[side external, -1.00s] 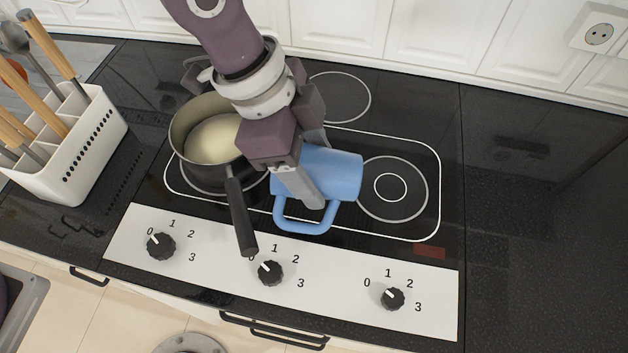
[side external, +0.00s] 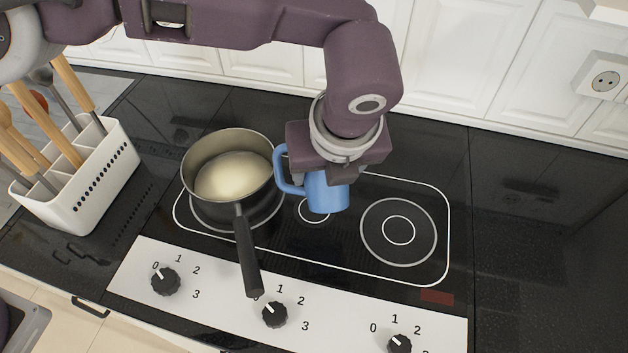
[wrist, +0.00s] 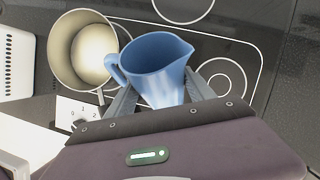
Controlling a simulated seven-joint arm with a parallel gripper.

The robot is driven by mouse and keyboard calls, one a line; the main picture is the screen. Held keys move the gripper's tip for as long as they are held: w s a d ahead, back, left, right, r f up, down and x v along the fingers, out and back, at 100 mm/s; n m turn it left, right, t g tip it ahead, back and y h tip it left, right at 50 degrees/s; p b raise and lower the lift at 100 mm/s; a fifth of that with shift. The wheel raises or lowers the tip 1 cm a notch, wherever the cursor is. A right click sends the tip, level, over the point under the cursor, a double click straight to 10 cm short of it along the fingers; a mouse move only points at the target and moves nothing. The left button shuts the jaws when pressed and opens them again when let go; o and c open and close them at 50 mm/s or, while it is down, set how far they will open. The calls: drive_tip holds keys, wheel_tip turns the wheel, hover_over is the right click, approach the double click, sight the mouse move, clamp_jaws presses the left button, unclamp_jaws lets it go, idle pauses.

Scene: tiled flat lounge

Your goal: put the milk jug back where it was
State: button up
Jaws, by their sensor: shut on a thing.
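The blue milk jug (side external: 328,192) is upright under my gripper (side external: 326,176) in the side view, with its handle towards the pot. In the wrist view the jug (wrist: 156,66) shows its open top and spout, and looks empty inside. My gripper (wrist: 160,97) is shut on the jug, with one finger on each side of it. The jug is over the middle of the hob, between the pot and the right cooking ring. I cannot tell whether its base touches the hob. My wrist hides part of the jug in the side view.
A pot (side external: 228,150) with pale liquid stands on the left ring, close to the jug's handle, its black handle (side external: 247,250) pointing forward. A white utensil holder (side external: 85,180) stands at left. The right ring (side external: 398,231) and the black counter (side external: 545,240) at right are clear.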

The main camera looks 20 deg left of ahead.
drive_tip(key=d+r+m+t+h, duration=0.45)
drive_tip(key=d+m+h, duration=0.55)
drive_tip(key=d+m, duration=0.3)
drive_tip(key=shift+m+t+h, duration=0.25)
drive_tip(key=shift+m+h, duration=0.25)
drive_tip(key=shift+m, duration=0.1)
drive_tip(key=f, duration=0.5)
drive_tip(key=shift+w+a+f, duration=0.1)
drive_tip(key=shift+w+a, duration=0.15)
drive_tip(key=shift+w, duration=0.15)
drive_tip(key=shift+f, duration=3.45)
drive_tip(key=shift+c, duration=0.2)
drive_tip(key=shift+f, duration=0.7)
drive_tip(key=o, duration=1.8)
drive_tip(key=shift+o, duration=0.2)
